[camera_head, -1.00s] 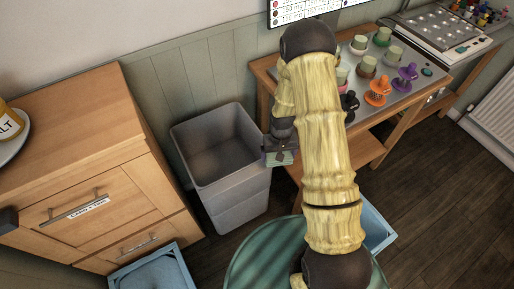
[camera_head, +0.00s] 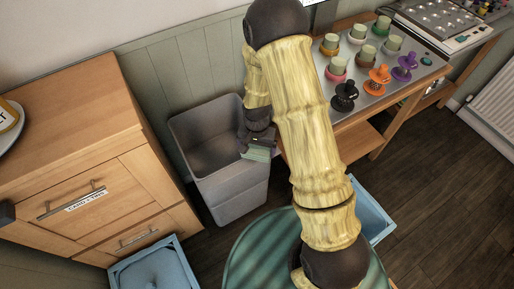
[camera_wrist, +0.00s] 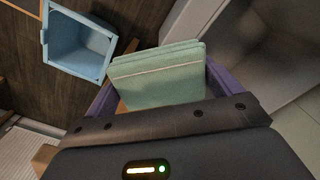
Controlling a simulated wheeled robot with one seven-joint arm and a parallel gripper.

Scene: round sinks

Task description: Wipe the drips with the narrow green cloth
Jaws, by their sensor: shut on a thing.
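A folded pale green cloth (camera_wrist: 158,82) with a light stripe is held between the purple fingers of my gripper (camera_wrist: 158,88) in the wrist view. In the head view the cloth (camera_head: 258,154) shows as a small green block under my gripper (camera_head: 257,147), at the right rim of the grey bin. The gripper is shut on the cloth. I cannot tell its height over the rim or whether it touches the bin. I see no drips in either view.
The open grey bin (camera_head: 232,190) stands between a wooden drawer cabinet (camera_head: 75,130) and a table with cups and coloured tools (camera_head: 378,75). A round green surface (camera_head: 255,262) is at the bottom. Blue crates stand on the floor (camera_head: 155,270). Dark floor on the right is free.

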